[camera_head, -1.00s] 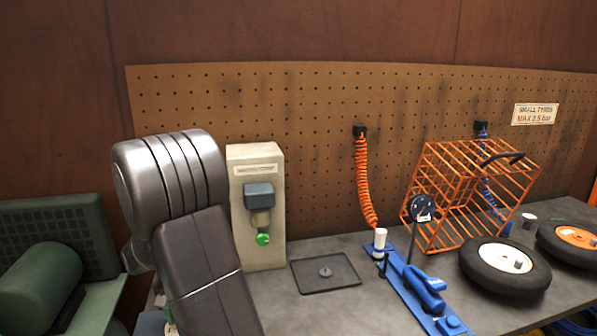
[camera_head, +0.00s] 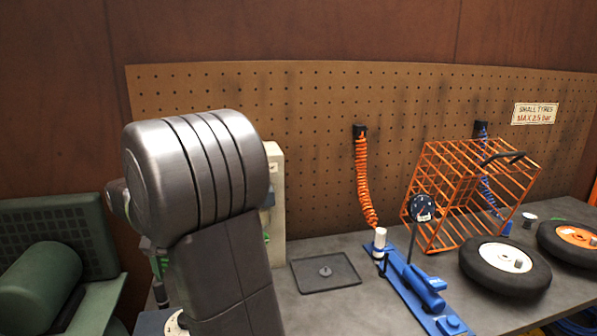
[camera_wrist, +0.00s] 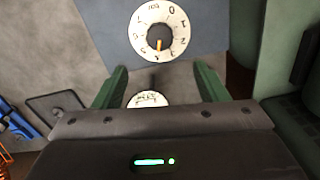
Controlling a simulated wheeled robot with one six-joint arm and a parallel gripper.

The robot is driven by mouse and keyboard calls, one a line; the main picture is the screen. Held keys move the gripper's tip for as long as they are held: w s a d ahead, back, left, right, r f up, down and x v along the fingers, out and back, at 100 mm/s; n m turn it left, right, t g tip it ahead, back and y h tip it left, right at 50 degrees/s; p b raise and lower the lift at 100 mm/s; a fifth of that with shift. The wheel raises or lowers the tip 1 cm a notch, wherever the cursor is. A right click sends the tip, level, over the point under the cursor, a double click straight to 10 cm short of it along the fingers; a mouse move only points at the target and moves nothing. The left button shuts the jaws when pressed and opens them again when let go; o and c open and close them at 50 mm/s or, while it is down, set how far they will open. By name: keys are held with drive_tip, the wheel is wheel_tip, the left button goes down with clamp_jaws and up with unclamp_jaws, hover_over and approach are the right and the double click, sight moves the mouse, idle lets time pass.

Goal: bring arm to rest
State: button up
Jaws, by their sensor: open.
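My arm is large in the left of the head view, bent at a rounded metal joint in front of the bench. My gripper (camera_wrist: 158,80) shows in the wrist view with two green fingers spread apart and nothing held. Beyond the fingertips is a white numbered dial (camera_wrist: 177,46) with a dark knob and orange pointer. A smaller white disc (camera_wrist: 148,98) shows between the fingers. In the head view my gripper is hidden behind my arm.
On the bench are a dark square plate (camera_head: 341,274), a blue tool with a gauge (camera_head: 405,285), an orange wire cage (camera_head: 440,215) and two wheels (camera_head: 485,277). A beige box (camera_head: 277,170) is partly behind my arm. A green machine (camera_head: 45,270) stands left.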

wheel_tip(320, 180, down, 13)
drive_tip(key=shift+f, duration=0.3)
drive_tip(key=n, duration=0.5)
drive_tip(key=n+p, duration=0.1)
drive_tip(key=n, duration=0.3)
drive_tip(key=shift+r+n, duration=0.1)
drive_tip(key=shift+n, duration=0.2)
drive_tip(key=shift+r+n, duration=0.25)
drive_tip(key=shift+n, duration=0.05)
wheel_tip(320, 180, up, 10)
